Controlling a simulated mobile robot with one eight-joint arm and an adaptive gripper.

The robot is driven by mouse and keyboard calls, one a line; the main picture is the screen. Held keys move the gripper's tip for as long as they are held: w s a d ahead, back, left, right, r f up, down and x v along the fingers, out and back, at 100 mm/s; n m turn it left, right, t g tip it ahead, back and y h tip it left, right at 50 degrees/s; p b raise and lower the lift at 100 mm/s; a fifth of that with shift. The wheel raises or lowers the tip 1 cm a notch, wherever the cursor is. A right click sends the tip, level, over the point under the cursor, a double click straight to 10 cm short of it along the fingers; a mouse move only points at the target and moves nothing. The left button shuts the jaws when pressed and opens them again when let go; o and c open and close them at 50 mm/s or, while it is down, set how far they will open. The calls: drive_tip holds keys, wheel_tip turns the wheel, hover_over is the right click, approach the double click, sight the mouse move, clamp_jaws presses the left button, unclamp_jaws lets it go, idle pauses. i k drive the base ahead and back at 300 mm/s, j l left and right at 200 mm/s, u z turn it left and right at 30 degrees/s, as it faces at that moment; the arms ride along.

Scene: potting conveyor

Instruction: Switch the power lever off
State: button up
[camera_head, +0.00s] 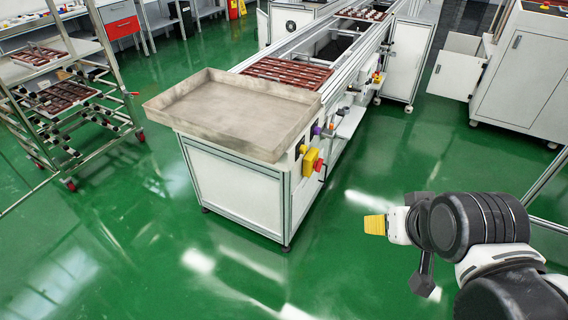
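A yellow switch box (309,162) is mounted on the near right side of the conveyor end, below the tray. A small red handle (319,164), which looks like the power lever, sits on its right face. Its exact position is too small to read. My gripper (375,225) is at the end of my arm on the right, with a yellow ribbed tip pointing left. It is over the floor, to the right of and lower in the picture than the switch box, apart from it. Its fingers cannot be told apart, and I see nothing held.
A large beige tray (228,88) overhangs the conveyor's near end. A purple knob (317,130) and other small controls are beside the switch box. A wheeled rack (112,70) stands left, a white cabinet (525,75) right. Green floor (345,265) is clear between my arm and conveyor.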

sight(318, 164)
drive_tip(key=l+u, duration=0.1)
drive_tip(key=i+j+z, duration=0.25)
drive_tip(key=i+j, duration=0.15)
drive_tip(key=j, duration=0.25)
drive_tip(key=i+j+z, duration=0.15)
drive_tip(key=j, duration=0.25)
